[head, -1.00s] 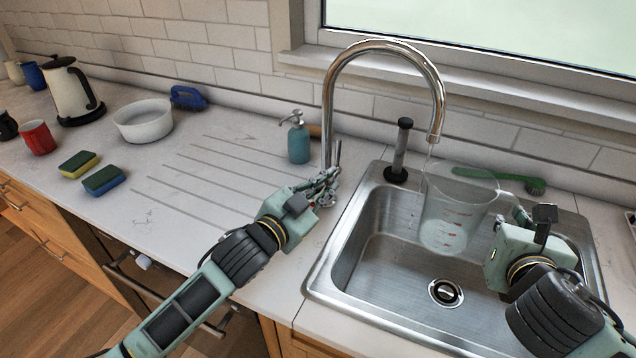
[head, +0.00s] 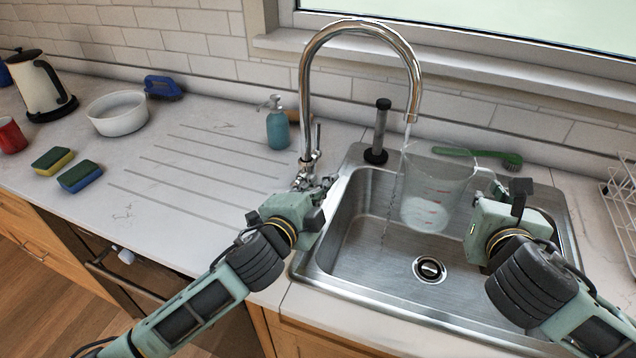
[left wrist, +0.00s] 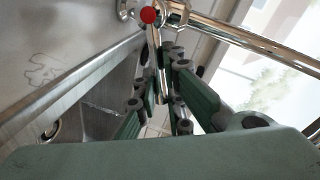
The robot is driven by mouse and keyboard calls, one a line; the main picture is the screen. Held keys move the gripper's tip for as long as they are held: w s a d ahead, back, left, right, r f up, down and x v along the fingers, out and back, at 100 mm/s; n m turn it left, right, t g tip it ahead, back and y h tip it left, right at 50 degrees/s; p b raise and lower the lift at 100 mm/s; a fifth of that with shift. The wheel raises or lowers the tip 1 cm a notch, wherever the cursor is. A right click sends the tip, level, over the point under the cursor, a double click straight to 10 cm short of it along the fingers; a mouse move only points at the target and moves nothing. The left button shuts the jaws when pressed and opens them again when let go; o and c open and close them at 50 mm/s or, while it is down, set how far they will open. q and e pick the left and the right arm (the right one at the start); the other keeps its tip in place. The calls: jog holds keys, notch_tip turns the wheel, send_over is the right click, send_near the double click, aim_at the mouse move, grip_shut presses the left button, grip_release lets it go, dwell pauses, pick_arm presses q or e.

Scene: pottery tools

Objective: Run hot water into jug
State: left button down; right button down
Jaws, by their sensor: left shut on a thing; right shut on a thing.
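The clear jug (head: 428,200) with red marks is upright over the sink (head: 365,240), just right of the spout. My right gripper (head: 488,192) is shut on its handle side; the fingers are partly hidden. The chrome tap (head: 305,90) arches over the sink. A thin water stream (head: 390,205) falls from its spout along the jug's left side and looks to drop outside it into the sink. My left gripper (head: 322,188) is at the tap's base, shut on the tap lever (left wrist: 158,60). A red dot shows by the lever in the left wrist view.
A black-handled plunger-like tool (head: 380,130) stands behind the sink beside a green brush (head: 480,156). A teal soap bottle (head: 277,125) is left of the tap. Sponges (head: 80,176), a white bowl (head: 118,113) and a kettle (head: 38,85) are further left. A wire rack (head: 622,200) is at right.

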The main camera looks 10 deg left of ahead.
pick_arm(q)
jog(key=shift+s+d+f, duration=0.1)
jog(key=shift+f, duration=0.2)
jog(key=c, duration=1.8)
grip_release()
jog(key=shift+r, duration=0.1)
jog(key=v, duration=1.2)
jog(key=shift+r, duration=0.1)
